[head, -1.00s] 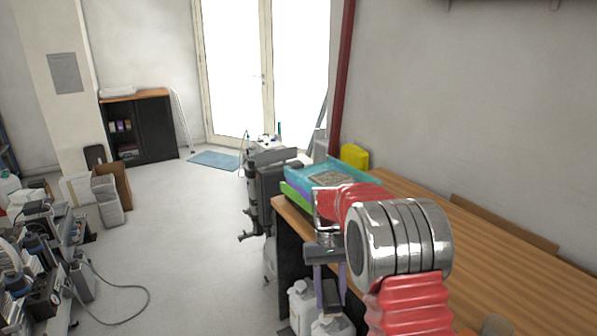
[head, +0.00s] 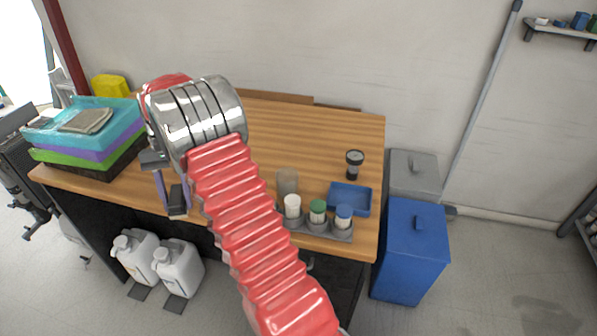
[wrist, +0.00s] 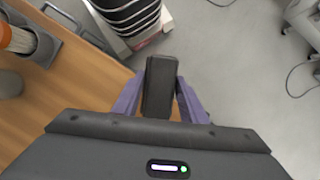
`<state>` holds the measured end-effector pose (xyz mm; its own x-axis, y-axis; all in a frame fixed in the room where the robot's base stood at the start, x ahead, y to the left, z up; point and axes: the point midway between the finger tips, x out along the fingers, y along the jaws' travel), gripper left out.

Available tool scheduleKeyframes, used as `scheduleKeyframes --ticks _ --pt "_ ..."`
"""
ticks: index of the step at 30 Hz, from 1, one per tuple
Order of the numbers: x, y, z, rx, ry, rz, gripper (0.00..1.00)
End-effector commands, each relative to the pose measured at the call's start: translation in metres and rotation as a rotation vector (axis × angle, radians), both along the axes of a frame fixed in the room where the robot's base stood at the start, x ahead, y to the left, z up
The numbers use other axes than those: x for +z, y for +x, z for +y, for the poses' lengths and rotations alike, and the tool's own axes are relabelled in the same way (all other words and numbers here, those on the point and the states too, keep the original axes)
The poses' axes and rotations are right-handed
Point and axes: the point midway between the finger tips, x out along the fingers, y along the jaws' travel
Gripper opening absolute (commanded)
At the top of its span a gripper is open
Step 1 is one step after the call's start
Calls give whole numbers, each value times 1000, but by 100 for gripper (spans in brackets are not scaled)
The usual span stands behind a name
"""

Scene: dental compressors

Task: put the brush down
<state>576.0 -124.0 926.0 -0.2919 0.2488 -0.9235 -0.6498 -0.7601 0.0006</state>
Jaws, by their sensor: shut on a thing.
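My gripper (head: 172,198) is in front of the wooden table's (head: 330,135) front edge, to the right of the stacked trays. In the wrist view, its purple fingers (wrist: 160,95) are shut on a dark, block-shaped thing (wrist: 158,85), which I take to be the brush. No bristles can be made out on it. In the head view, the dark thing (head: 178,203) shows small at the fingertips. The wrist view shows the wooden tabletop to the left and beneath, and pale floor to the right.
Teal, purple and green trays (head: 85,135) stand on the table's left end. A grey rack (head: 325,229) with capped bottles, a blue tray (head: 350,199) and a dark-topped timer-like object (head: 354,164) stand at the right. White jugs (head: 178,266) stand below.

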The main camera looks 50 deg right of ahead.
Motion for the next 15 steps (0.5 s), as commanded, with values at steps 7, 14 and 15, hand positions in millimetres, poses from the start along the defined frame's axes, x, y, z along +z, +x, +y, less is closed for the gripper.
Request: scheduleKeyframes --ticks 7,14,15 --pt "8 -7 -67 -355 0 -2 11" --pt "16 -20 -128 -690 -1 -1 11" --pt "18 -23 -138 -749 0 -1 11"
